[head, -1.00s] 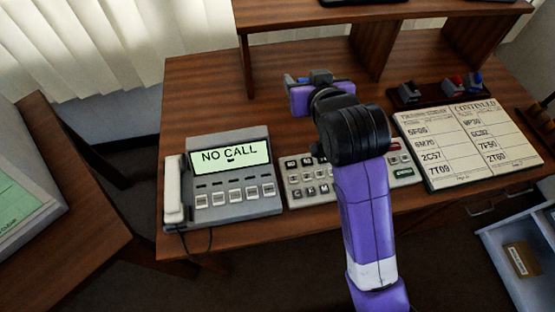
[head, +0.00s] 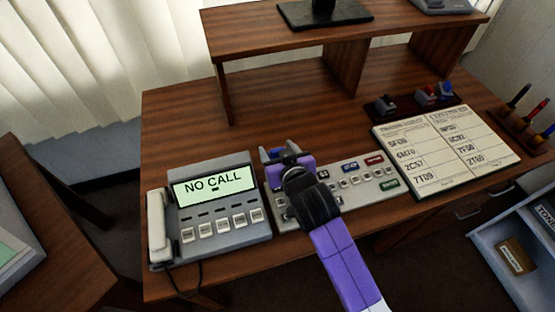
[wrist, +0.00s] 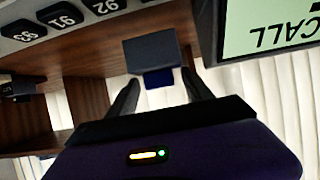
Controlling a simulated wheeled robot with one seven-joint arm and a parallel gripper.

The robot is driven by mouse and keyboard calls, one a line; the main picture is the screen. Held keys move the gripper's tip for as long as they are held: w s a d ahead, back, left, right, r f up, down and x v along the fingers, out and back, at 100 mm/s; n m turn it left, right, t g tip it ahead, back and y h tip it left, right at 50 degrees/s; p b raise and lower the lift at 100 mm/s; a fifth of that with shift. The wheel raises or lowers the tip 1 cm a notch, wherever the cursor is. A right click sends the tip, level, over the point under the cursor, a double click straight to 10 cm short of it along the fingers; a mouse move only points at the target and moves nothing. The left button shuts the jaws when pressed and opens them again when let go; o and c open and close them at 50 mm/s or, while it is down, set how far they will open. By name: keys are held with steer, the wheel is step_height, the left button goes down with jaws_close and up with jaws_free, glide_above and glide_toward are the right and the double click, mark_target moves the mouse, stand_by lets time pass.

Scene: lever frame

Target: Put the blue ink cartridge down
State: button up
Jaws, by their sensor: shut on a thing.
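My gripper (head: 277,157) is shut on the blue ink cartridge (wrist: 152,52), a small dark block with a blue part that shows between the fingers in the wrist view. In the head view the cartridge is mostly hidden by my purple gripper, and only a bit of blue and grey shows past it. The gripper is over the left end of the button panel (head: 350,185), just right of the phone (head: 215,215). The cartridge appears held above the desk; I cannot tell its exact height.
The wooden desk (head: 190,115) is bare behind the phone and panel. A raised shelf (head: 240,38) stands at the back. A dark rack (head: 405,109) with grey, red and blue items sits behind the open booklet (head: 440,150). An open drawer (head: 490,240) is at right.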

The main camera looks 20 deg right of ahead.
steer(key=shift+f, duration=2.15)
steer(key=shift+f+b, duration=0.2)
steer(key=shift+b, duration=0.1)
steer(key=o, duration=1.4)
steer(key=shift+r, duration=0.25)
steer(key=v, duration=1.2)
steer(key=shift+f, duration=0.1)
